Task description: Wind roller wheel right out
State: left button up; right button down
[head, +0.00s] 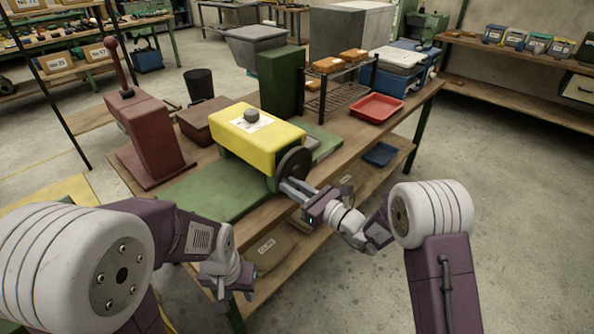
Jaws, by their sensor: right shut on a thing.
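The yellow machine (258,138) with a dark knob on top stands on a green board on the workbench. A dark round wheel (294,162) is on its near right side. My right gripper (285,186) is at the lower edge of this wheel and shut on it or on its handle; the fingers hide the exact contact. My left gripper (238,292) hangs low by the bench's front edge, apart from the machine. Its fingers are too small and dark to tell whether they are open.
A red lever press (146,140) stands left on the bench, beside a brown box (205,120). A green block (281,80), a wire rack (335,90) and a red tray (376,107) are behind and right. The green board (205,190) is clear in front of the machine.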

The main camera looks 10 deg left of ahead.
jog(key=shift+w+d+r+p, duration=0.15)
jog(key=shift+r+p, duration=0.15)
jog(key=shift+r, duration=0.55)
jog(key=shift+w+d+r+b, duration=0.1)
jog(key=shift+w+d+b, duration=0.1)
jog(key=shift+b, duration=0.15)
jog(key=shift+d+f+b, duration=0.1)
jog(key=shift+f+b, duration=0.15)
jog(key=shift+b, duration=0.25)
jog(key=shift+r, duration=0.1)
jog(key=c, duration=1.3)
grip_release()
jog(key=o, duration=1)
jog(key=shift+w+d, duration=0.2)
jog(key=shift+o, duration=0.5)
jog(key=shift+a, duration=0.1)
jog(key=shift+s+a, duration=0.1)
jog(key=shift+s, duration=0.1)
